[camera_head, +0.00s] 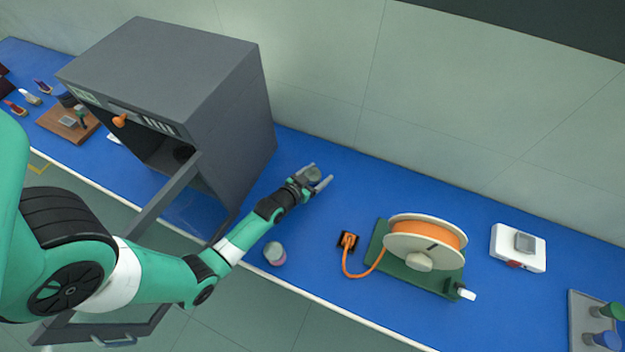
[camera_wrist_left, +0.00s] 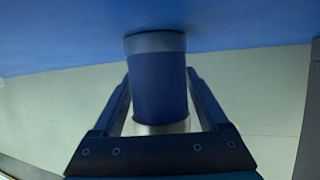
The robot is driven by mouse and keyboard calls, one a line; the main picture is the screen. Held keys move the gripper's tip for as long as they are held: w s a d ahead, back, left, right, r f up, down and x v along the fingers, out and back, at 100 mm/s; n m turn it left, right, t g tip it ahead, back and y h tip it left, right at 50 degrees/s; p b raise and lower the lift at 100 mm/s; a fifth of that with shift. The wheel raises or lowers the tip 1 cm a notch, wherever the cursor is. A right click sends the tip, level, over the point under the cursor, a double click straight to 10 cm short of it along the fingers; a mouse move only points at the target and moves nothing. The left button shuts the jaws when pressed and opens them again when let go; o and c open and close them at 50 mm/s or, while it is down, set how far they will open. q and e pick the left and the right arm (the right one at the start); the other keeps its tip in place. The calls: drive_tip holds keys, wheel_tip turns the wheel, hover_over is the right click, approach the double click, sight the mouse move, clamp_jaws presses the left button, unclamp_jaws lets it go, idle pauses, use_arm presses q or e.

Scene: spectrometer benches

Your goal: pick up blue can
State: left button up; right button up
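The blue can (camera_wrist_left: 158,85) stands on the bench, with a grey band at one end and a silver one at the other; the wrist view is upside down. In the head view it shows as a small grey-topped can (camera_head: 313,174). My left gripper (camera_head: 318,179) has one finger on each side of it, spread, with a small gap showing at the lower finger. In the wrist view the fingers (camera_wrist_left: 159,84) flank the can closely; firm contact cannot be made out. My right gripper is not in view.
A second can, grey-topped with pink (camera_head: 274,253), stands near the bench's front edge below my forearm. A grey oven-like box (camera_head: 185,80) with its door open is on the left. An orange cable reel (camera_head: 425,240) and a white device (camera_head: 518,248) are on the right.

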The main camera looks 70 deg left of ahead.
use_arm(q)
drive_tip(key=c, duration=1.1)
drive_tip(key=shift+r, duration=0.1)
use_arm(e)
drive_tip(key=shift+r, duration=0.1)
